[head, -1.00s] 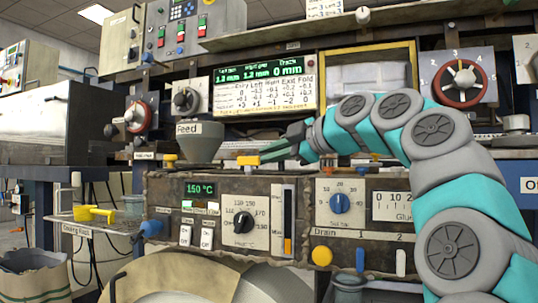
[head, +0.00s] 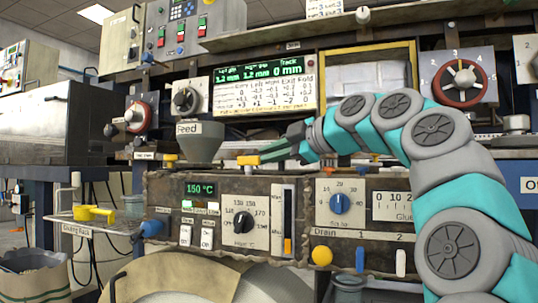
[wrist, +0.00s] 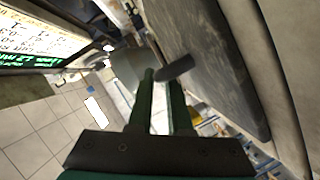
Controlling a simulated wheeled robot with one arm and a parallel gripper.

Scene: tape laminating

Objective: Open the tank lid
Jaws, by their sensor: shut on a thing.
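My gripper (head: 276,151) is above the brown tank casing (head: 160,185), just right of the grey Feed funnel (head: 203,140) in the head view. In the wrist view, the green fingers of my gripper (wrist: 164,78) close on a short dark grey bar-like handle (wrist: 176,67). The handle stands out from a broad dark grey slab (wrist: 215,70), which looks like the tank lid. In the head view the lid is edge-on and mostly hidden. A yellow knob (head: 248,160) shows beside the fingertips.
A shelf beam (head: 350,25) runs above the arm. The display board (head: 264,85) stands behind the gripper. A control panel with dials (head: 243,222) is on the casing's front. A rack with a yellow scoop (head: 92,213) is at the left. Tiled floor (wrist: 40,140) shows in the wrist view.

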